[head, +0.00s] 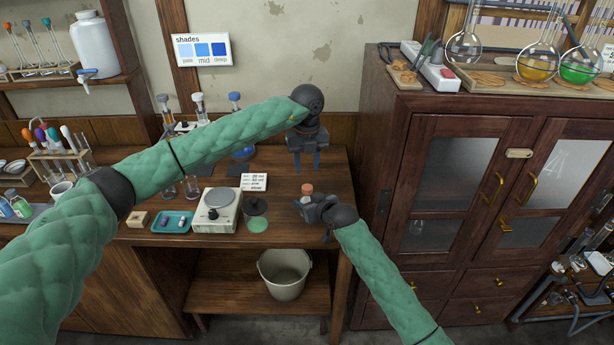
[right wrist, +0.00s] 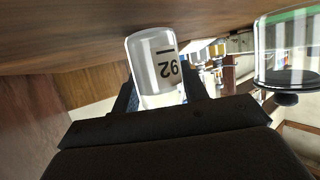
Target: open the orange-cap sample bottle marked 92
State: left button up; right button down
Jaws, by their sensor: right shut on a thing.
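The sample bottle stands near the right end of the bench, its orange cap (head: 307,188) upward in the head view. In the right wrist view the clear bottle (right wrist: 152,58) shows its 92 mark upside down; its cap is out of sight there. My right gripper (head: 312,204) is shut around the bottle body, below the cap. It also shows in the right wrist view (right wrist: 160,100). I cannot tell whether the bottle touches the bench. My left gripper (head: 307,168) points down, fingers apart and empty, above the cap in the head view and clear of it.
A balance (head: 216,211), a blue tray (head: 172,222), a dark round pot (head: 256,206) and a small label card (head: 254,182) stand left of the bottle. A tall wooden cabinet (head: 449,190) bounds the right side. A bucket (head: 284,275) sits on the shelf below.

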aim_at(307, 187)
pick_arm(q)
jog(key=m, duration=4.3)
jog(key=shift+f, duration=4)
